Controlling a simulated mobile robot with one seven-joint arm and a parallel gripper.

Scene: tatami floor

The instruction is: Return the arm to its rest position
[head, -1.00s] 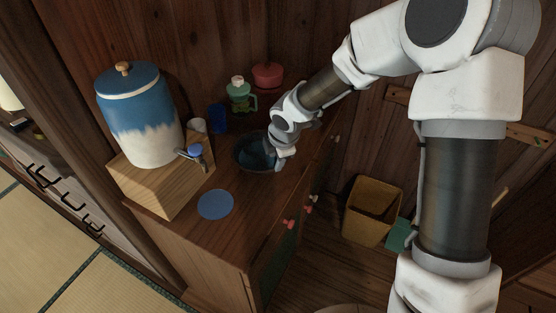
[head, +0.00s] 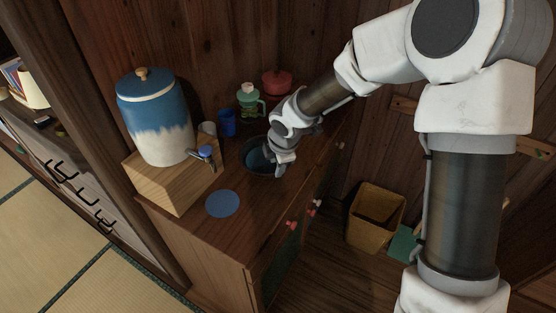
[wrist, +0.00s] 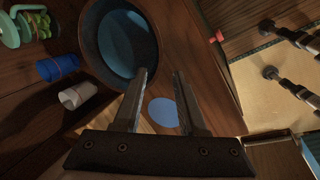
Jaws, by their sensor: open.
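My gripper (head: 281,170) is at the end of my arm, which reaches out over the wooden cabinet top (head: 240,235). In the head view it is beside the right rim of a dark bowl (head: 252,171) with a blue inside. In the wrist view my two fingers (wrist: 160,76) are apart with nothing between them. The left finger overlaps the rim of the bowl (wrist: 124,42) there; I cannot tell whether they touch. A flat blue disc (wrist: 163,112) shows past the fingers.
A blue and white dispenser (head: 160,125) stands on a wooden block (head: 172,185) at left. A yellow bin (head: 374,220) stands on the floor to the right.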

